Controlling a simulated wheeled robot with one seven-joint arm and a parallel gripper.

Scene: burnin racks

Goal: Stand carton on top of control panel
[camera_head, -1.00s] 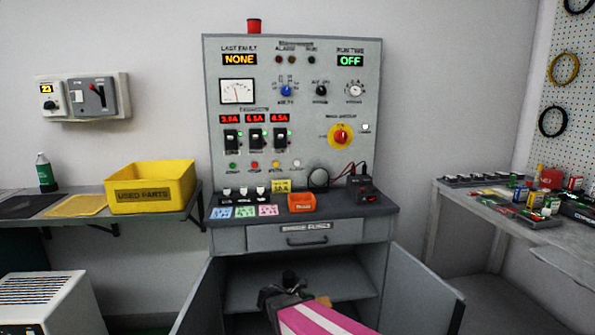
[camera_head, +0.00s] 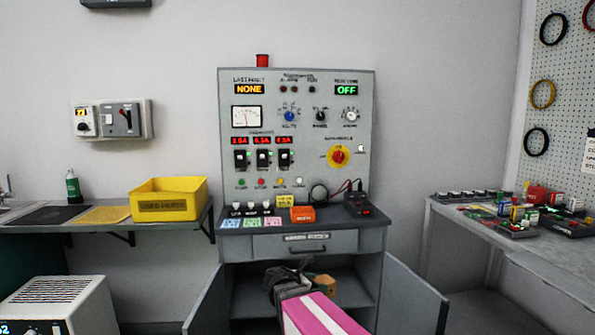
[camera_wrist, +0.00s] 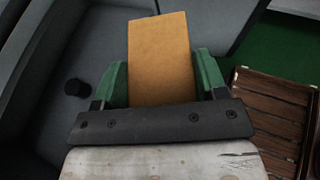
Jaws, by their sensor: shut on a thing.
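The control panel (camera_head: 297,150) is a tall grey upright board with gauges, switches and lit displays, standing on a cabinet. A red cylinder (camera_head: 262,61) sits on the left part of its top edge. The rest of that edge looks clear. My gripper (camera_wrist: 160,68) has green fingers and is shut on the carton, a plain tan-orange box (camera_wrist: 159,45). In the head view the carton (camera_head: 325,286) is small and partly hidden by my arm. My gripper is low, in front of the open cabinet and well below the panel's top.
The cabinet doors (camera_head: 412,297) stand open. A grey counter (camera_head: 345,235) below the panel holds an orange bin (camera_head: 302,214) and small devices. A yellow bin (camera_head: 168,203) is on the left shelf. A cluttered workbench (camera_head: 560,253) stands right. The wall above the panel is clear.

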